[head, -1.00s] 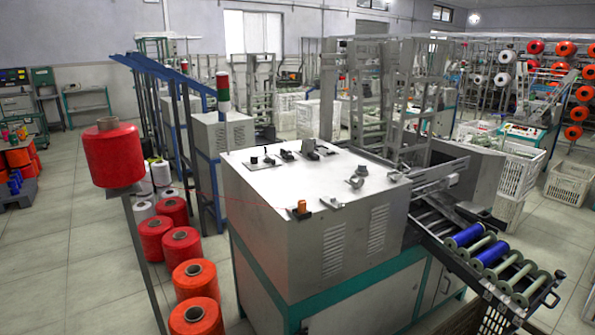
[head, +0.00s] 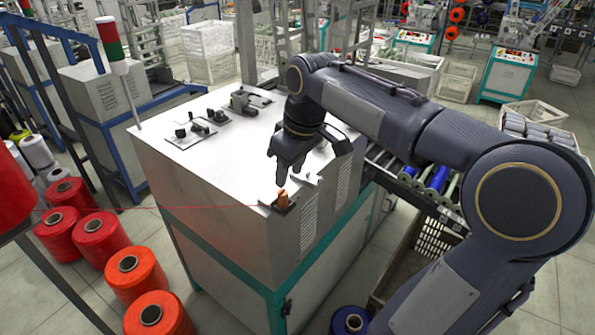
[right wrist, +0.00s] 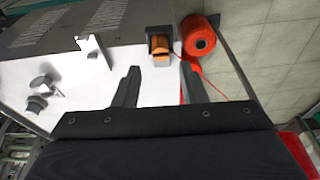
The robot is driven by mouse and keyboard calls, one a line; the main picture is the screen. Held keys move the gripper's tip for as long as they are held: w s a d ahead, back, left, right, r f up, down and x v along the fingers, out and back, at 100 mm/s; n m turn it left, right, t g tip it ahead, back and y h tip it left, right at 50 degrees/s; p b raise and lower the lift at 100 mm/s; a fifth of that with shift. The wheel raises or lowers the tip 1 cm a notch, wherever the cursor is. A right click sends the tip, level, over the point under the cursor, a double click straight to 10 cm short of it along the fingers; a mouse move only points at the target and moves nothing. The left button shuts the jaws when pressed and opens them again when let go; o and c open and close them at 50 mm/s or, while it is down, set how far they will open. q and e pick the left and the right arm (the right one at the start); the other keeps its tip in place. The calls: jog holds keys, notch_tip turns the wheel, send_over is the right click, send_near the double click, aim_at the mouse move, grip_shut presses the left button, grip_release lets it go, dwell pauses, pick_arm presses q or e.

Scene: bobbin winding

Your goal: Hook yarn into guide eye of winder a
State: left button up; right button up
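The winder (head: 230,160) is a grey box with a white top. A small orange piece in a dark holder (head: 282,198) sits at its front edge. Red yarn (head: 170,207) runs taut from the left to this piece. My right gripper (head: 287,180) is above the top, just behind the orange piece. In the right wrist view the gripper (right wrist: 160,85) is open and empty; the orange piece (right wrist: 160,46) shows beyond the gap between its fingers. A pale bracket (right wrist: 92,52) and grey rounded fittings (right wrist: 40,92) stand on the top; I cannot tell which is the guide eye. My left gripper is out of view.
Red yarn cones (head: 103,236) stand on the floor at left, with another red cone (head: 14,188) raised at the left edge. Black controls (head: 200,126) sit on the winder top. Rollers with blue bobbins (head: 437,180) lie behind my right arm.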

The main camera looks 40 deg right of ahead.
aim_at(284, 193)
jog(key=b+x, duration=0.4)
jog(key=x, duration=0.3)
jog(key=shift+s, duration=0.15)
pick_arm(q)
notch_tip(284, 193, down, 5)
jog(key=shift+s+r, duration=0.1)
pick_arm(e)
jog(key=shift+r, duration=0.1)
jog(key=shift+c, duration=0.5)
jog(key=c, duration=0.7)
notch_tip(284, 193, up, 5)
jog(key=p, duration=0.4)
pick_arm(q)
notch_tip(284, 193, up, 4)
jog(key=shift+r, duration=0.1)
pick_arm(e)
jog(key=shift+f, duration=0.25)
